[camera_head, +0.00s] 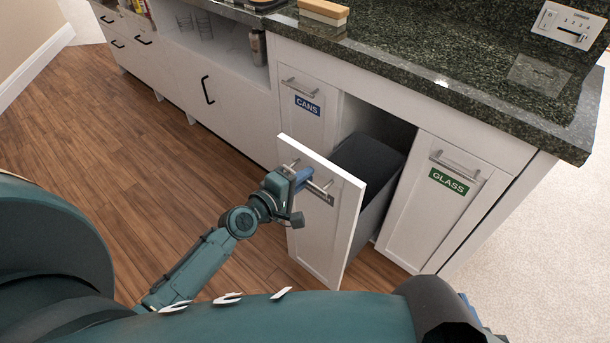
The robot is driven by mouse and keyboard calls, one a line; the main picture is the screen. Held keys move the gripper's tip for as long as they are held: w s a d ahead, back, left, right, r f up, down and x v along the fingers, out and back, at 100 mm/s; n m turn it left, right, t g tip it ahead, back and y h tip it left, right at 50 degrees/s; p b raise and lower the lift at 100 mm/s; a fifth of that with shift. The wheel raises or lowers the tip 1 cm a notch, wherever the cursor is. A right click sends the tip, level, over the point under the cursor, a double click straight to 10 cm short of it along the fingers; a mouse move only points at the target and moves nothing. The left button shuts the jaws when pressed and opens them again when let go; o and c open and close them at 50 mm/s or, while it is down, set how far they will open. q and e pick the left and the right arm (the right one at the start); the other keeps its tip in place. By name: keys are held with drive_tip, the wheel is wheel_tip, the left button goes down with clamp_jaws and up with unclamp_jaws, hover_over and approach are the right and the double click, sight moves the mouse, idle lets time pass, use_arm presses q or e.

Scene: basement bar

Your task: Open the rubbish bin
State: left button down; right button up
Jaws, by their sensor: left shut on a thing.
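The rubbish bin is a pull-out unit in the white cabinet, between two closed fronts. Its white front panel (318,245) stands out from the cabinet, with the dark grey bin (372,160) showing behind it. A dark opening shows above and behind the bin. My left gripper (306,179) is shut on the metal bar handle (323,192) near the top of this panel. The fingers partly cover the handle and any label there. My right gripper is not in view.
A closed front labelled CANS (307,105) is to the left, and one labelled GLASS (449,181) to the right. The dark stone countertop (440,70) overhangs them. The wooden floor (150,150) left of the pulled-out panel is clear.

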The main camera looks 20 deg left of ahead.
use_arm(q)
drive_tip(key=c, duration=1.6)
unclamp_jaws()
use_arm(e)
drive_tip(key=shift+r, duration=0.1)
use_arm(q)
drive_tip(key=shift+o, duration=0.2)
drive_tip(key=v, duration=1.3)
drive_tip(key=shift+b, duration=0.3)
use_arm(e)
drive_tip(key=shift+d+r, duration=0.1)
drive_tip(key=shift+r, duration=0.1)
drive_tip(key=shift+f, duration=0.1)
